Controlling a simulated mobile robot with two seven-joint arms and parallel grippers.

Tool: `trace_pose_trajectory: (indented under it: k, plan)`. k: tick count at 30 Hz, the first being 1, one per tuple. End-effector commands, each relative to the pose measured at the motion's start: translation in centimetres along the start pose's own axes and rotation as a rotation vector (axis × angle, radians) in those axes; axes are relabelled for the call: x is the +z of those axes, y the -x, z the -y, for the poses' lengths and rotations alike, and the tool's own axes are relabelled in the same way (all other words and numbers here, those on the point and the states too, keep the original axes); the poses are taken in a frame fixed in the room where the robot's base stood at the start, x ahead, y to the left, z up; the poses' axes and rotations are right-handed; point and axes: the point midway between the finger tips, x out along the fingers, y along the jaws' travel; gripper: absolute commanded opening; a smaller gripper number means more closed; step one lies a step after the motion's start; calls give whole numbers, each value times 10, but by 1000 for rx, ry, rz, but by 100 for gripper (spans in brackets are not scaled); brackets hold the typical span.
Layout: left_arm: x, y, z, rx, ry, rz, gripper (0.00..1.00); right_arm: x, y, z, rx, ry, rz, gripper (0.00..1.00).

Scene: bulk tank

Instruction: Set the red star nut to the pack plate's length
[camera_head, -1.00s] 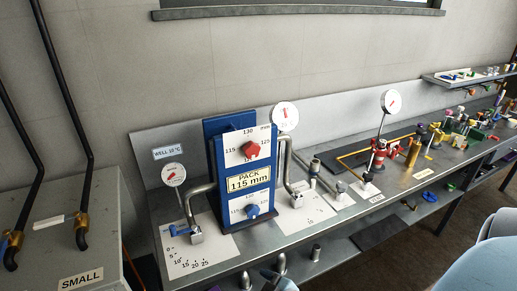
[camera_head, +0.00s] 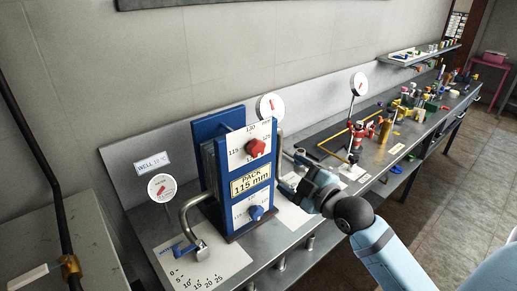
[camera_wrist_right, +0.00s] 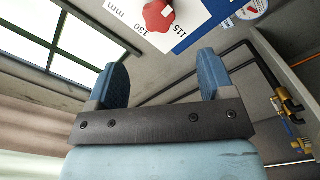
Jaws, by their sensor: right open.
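The red star nut (camera_head: 255,147) sits on the upper white dial of the blue filter stand (camera_head: 208,165), among marks that include 115, 130 and 125. Its exact setting is too small to read. The pack plate (camera_head: 250,183) below it reads "PACK 115 mm". My right gripper (camera_head: 298,178) is open and empty, to the right of the stand and lower than the nut. In the right wrist view the red star nut (camera_wrist_right: 158,15) shows at the top edge, partly cut off, beyond my open right fingers (camera_wrist_right: 162,72). My left gripper is not in view.
A blue nut (camera_head: 256,212) sits on the lower dial. A bent pipe (camera_head: 190,213) and gauge (camera_head: 161,187) stand left of the stand; another gauge (camera_head: 270,106) is behind it. Red and brass fittings (camera_head: 375,135) crowd the bench further right.

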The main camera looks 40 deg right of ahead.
Motion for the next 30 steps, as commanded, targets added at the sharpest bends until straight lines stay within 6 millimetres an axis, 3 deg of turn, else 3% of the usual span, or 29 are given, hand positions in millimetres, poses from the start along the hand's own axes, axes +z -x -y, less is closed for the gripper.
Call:
trace_pose_trajectory:
  k: [7,21,30]
  plan:
    - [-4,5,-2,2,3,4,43,-2,-23,-3,4,1,-2,75]
    - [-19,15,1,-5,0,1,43,-2,-116,-3,3,1,-3,75]
    - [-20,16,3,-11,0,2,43,-1,-137,-1,1,2,-2,75]
